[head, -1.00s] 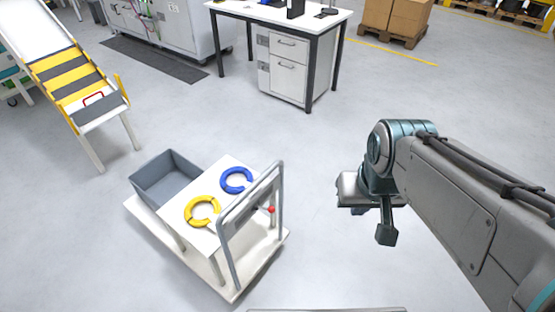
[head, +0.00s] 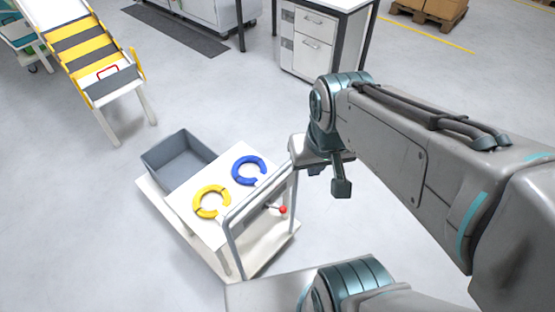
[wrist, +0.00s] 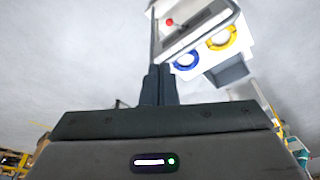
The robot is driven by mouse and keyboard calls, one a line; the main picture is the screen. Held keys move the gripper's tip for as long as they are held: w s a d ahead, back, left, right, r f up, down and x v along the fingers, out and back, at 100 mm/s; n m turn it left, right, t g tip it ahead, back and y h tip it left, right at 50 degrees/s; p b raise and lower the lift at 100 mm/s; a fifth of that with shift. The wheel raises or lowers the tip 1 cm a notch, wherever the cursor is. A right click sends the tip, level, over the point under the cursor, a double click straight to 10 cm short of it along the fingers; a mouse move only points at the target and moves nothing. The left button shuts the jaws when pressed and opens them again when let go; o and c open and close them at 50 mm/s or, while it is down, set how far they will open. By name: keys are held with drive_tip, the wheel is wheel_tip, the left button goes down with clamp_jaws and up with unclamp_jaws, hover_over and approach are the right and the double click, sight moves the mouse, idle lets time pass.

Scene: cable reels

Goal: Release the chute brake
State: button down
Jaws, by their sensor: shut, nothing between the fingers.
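The chute (head: 85,42), a sloping ramp with yellow and dark grey stripes, stands at the upper left in the head view. A small red handle (head: 108,71) shows at its lower end; its exact setting is too small to tell. A red-knobbed lever (head: 283,209) sits on the cart's handle frame, and its knob also shows in the wrist view (wrist: 169,22). My gripper (head: 341,188) points down just right of the cart, empty and apart from both. In the wrist view its fingers (wrist: 159,85) are together.
The white cart (head: 262,255) carries a grey bin (head: 180,160), a yellow ring (head: 211,202) and a blue ring (head: 248,171). A desk with drawers (head: 308,45) stands at the back. Open floor lies between cart and chute.

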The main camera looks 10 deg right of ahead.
sight(283, 210)
drive_tip(key=w+d+f+n+g+y+b, duration=0.1)
drive_tip(key=w+d+f+n+y+b, duration=0.1)
drive_tip(key=w+f+b, duration=0.4)
drive_tip(key=w+d+f+n+g+y+b, duration=0.1)
drive_tip(key=w+d+f+n+y+b, duration=0.1)
drive_tip(key=w+f+n+b, duration=0.3)
drive_tip(key=w+d+f+n+g+y+b, duration=0.2)
drive_tip(key=w+f+b, duration=0.6)
drive_tip(key=f, duration=0.8)
drive_tip(key=shift+d+n+y+b, duration=0.3)
drive_tip(key=shift+d+n+b, duration=0.7)
drive_tip(key=shift+d, duration=0.1)
drive_tip(key=s+a+f+b, duration=0.2)
drive_tip(key=s+a+f, duration=0.2)
drive_tip(key=a+f, duration=0.4)
drive_tip(key=shift+f+b, duration=0.4)
drive_tip(key=shift+f, duration=0.1)
drive_tip(key=shift+s+a, duration=0.1)
